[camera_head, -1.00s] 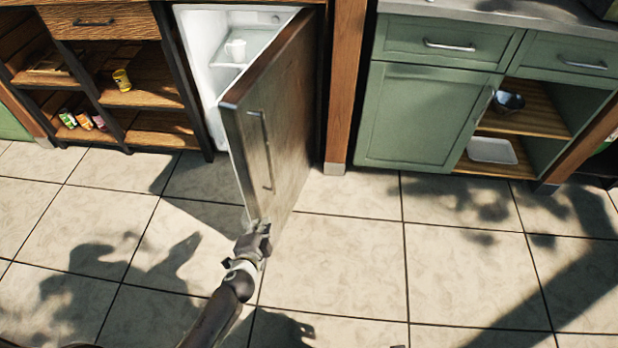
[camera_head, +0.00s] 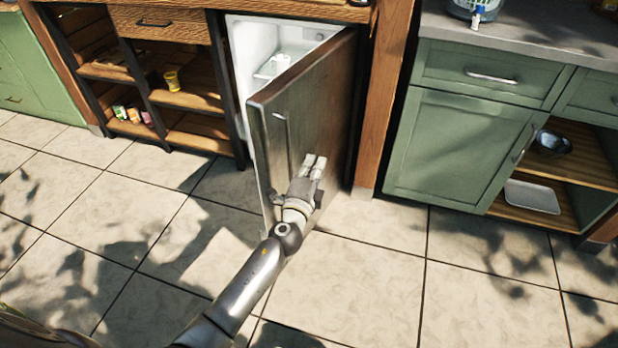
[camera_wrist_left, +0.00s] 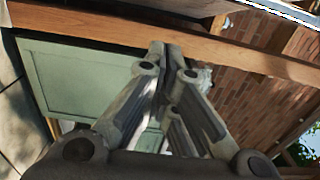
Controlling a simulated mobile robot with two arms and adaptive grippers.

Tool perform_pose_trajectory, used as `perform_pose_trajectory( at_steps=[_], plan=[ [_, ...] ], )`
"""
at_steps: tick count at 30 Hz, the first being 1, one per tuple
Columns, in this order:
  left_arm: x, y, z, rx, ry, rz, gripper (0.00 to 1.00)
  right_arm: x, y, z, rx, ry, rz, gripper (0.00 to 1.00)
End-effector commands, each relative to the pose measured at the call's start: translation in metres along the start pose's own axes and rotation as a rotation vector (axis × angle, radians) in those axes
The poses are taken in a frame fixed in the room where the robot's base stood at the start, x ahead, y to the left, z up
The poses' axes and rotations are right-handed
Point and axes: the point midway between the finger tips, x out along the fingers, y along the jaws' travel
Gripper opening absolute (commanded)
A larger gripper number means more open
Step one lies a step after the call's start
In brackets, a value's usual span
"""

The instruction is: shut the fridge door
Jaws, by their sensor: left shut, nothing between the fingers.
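In the left wrist view the fingers (camera_wrist_left: 165,55) are together. My right gripper is not in view.
A wooden post (camera_head: 378,110) stands right of the fridge, then a green cabinet (camera_head: 455,145) with an open shelf holding a bowl (camera_head: 552,143) and a tray (camera_head: 532,196). Open wooden shelves (camera_head: 190,97) stand to the left. The tiled floor (camera_head: 370,270) in front is clear.

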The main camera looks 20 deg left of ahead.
Motion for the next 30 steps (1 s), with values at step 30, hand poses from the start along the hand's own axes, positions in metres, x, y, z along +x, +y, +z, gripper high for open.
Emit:
perform_pose_trajectory(
  at_steps=[30],
  plan=[
    [0.003,0.002,0.043,0.001,0.016,0.001,0.0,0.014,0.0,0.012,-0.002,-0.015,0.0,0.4]
  ],
)
